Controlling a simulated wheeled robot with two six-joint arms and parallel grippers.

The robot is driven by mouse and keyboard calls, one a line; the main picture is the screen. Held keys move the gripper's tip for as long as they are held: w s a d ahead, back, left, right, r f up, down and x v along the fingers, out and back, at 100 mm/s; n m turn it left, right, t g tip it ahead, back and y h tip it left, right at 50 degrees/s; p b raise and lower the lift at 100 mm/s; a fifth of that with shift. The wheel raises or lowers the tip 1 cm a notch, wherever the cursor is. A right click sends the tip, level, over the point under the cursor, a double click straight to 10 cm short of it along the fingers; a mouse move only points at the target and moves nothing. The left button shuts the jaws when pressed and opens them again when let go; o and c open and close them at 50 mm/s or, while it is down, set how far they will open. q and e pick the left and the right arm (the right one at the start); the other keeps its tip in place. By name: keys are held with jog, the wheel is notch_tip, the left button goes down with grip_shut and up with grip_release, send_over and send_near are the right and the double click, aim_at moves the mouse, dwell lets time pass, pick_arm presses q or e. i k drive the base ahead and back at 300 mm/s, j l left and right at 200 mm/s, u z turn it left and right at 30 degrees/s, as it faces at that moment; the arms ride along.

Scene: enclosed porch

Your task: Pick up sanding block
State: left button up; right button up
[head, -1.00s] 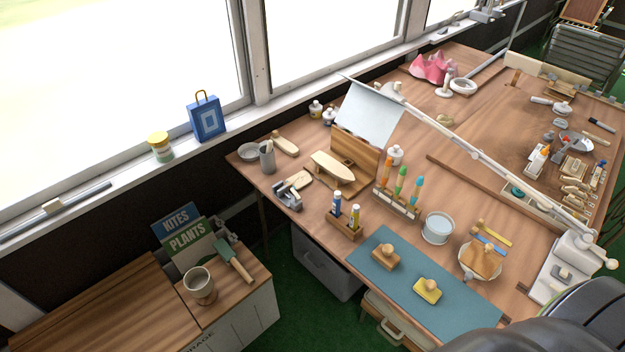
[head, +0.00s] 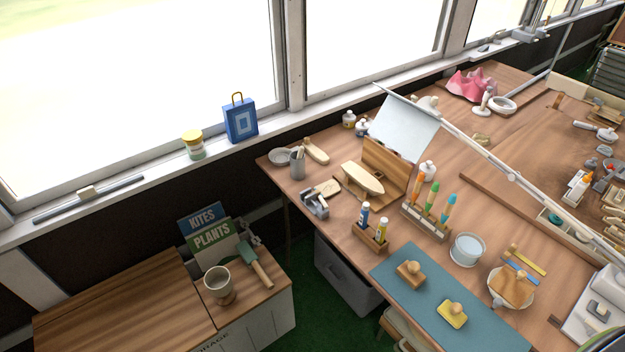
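No sanding block can be picked out for certain. Two small knobbed blocks lie on a teal mat (head: 399,261) at the near edge of the workbench: a wooden one (head: 410,274) and a yellow-based one (head: 452,314). They sit apart, knobs up. Farther back on the bench, a long pale wooden piece (head: 315,150) lies beside a grey cup of tools (head: 297,164). Another light wooden piece (head: 328,187) lies by a small grey vise (head: 314,204). Neither of my grippers is in view.
The workbench (head: 345,235) holds a boat model (head: 362,178), a marker rack (head: 426,222), a bottle holder (head: 371,238) and a round container (head: 467,250). A low cabinet (head: 120,300) with a mug (head: 219,284) stands at left. A grey bin (head: 343,275) is under the bench.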

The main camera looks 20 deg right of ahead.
aim_at(409, 271)
jog(key=k+j+z, duration=0.15)
jog(key=z, duration=0.25)
jog(key=k+z, duration=0.15)
jog(key=z, duration=0.25)
jog(key=k+j+z, duration=0.1)
jog(key=z, duration=0.3)
jog(key=i+z, duration=0.15)
jog(key=i, duration=0.25)
